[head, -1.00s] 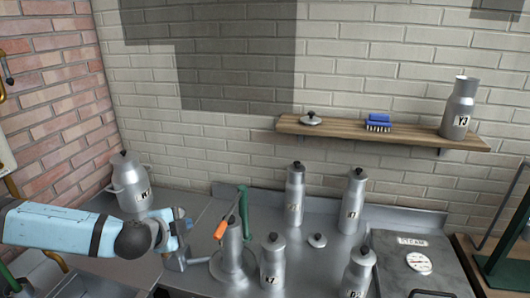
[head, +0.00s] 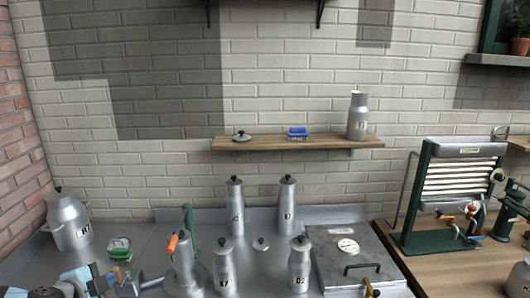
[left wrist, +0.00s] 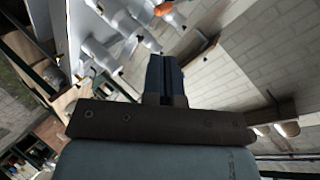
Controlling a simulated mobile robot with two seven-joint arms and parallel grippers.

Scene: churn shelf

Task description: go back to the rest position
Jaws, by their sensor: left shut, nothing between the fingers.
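My left gripper (head: 127,283) shows at the bottom left of the head view, beside the metal churn with the orange handle (head: 182,262). In the left wrist view its two dark fingers (left wrist: 165,75) are together with nothing between them. My left arm's blue link shows at the lower left corner of the head view. My right gripper is not in view.
Metal churns stand on the steel counter, including N7 (head: 225,268) and D2 (head: 299,264). The wall shelf (head: 345,142) holds a lid, a blue brush and a churn. A green-framed rack (head: 428,200) stands at right.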

